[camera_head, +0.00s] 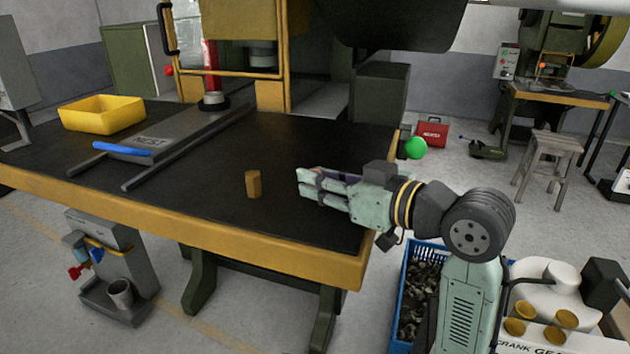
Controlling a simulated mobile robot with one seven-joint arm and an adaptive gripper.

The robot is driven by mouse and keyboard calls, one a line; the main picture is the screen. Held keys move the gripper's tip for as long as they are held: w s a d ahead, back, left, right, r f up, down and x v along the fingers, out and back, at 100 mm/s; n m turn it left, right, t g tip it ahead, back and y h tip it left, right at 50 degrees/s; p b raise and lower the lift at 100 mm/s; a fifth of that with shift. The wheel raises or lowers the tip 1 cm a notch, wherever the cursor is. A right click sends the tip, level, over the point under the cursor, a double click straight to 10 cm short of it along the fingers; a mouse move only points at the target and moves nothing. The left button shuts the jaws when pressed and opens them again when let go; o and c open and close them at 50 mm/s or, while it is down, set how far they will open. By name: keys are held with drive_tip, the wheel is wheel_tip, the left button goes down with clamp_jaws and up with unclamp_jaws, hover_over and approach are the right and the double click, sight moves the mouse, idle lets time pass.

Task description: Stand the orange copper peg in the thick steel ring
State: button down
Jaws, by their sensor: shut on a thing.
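A small orange-brown peg (253,184) stands upright on the dark table top, left of my gripper and apart from it. I cannot tell from its colour whether it is the copper one. My gripper (306,188) is low over the table's right part, its fingers pointing left. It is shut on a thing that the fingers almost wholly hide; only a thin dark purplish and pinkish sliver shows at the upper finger. I cannot make out the thick steel ring in this view.
The dark table (210,213) has a yellow front edge and clear room around the peg. A yellow bin (102,114) and a steel plate with rails (190,133), a blue bar (122,149) at its front, lie at left. A press frame (287,60) stands behind.

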drive_tip(key=shift+d, duration=0.2)
drive_tip(key=shift+s, duration=0.1)
drive_tip(key=shift+f, duration=0.25)
drive_tip(key=c, duration=1.4)
unclamp_jaws()
